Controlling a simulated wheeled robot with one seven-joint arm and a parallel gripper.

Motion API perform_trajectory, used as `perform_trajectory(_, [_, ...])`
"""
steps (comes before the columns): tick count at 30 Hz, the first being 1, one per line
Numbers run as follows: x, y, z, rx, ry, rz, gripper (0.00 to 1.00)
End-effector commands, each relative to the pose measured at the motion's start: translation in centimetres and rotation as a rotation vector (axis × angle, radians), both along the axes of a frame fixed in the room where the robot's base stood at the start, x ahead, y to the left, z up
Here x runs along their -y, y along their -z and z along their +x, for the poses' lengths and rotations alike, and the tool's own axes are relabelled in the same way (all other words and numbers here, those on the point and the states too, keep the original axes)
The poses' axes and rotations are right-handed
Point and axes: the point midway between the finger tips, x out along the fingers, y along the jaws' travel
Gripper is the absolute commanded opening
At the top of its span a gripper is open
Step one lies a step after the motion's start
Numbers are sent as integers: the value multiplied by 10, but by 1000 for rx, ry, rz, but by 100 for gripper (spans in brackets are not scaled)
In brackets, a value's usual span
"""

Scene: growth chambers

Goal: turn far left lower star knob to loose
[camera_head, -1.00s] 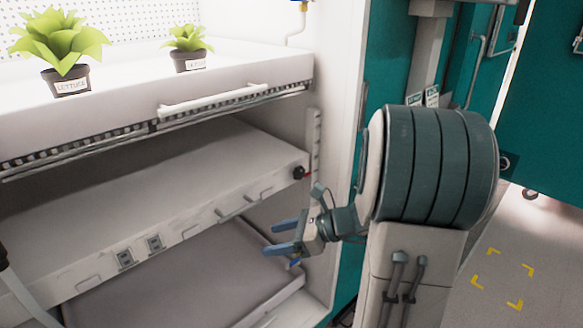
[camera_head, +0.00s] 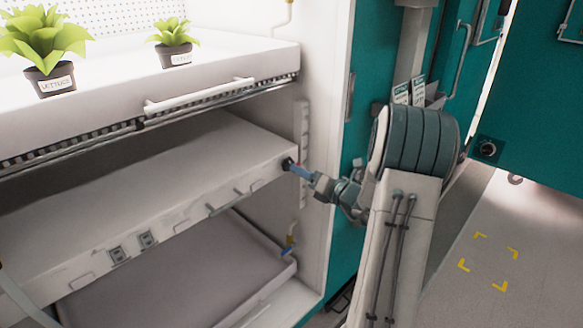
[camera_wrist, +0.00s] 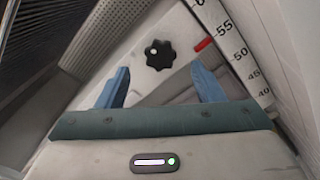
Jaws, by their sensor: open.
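A black star knob (camera_wrist: 159,55) with a small white dot shows in the wrist view on a pale panel. It lies ahead of and between the two blue fingers of my gripper (camera_wrist: 164,86), apart from both. The fingers are open and empty. In the head view my gripper (camera_head: 296,170) is at the right end of the middle shelf's front, at the dark knob (camera_head: 287,164), which it partly hides. Whether the fingertips touch the panel cannot be told. No other star knob is clearly seen.
A red marker (camera_wrist: 204,44) and a height scale (camera_wrist: 236,50) stand right of the knob in the wrist view. Two potted lettuces (camera_head: 50,82) stand on the upper shelf (camera_head: 120,107). A lower tray (camera_head: 190,270) lies below. A teal wall (camera_head: 352,200) is close right.

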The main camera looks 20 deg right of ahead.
Motion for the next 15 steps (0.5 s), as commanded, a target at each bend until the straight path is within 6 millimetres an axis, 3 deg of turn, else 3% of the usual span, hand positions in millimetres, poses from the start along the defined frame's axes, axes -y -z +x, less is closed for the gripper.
perform_trajectory(6, [-13, 1, 36, 0, -2, 0, 61])
perform_trajectory(15, [-19, 0, 52, -1, -1, 1, 61])
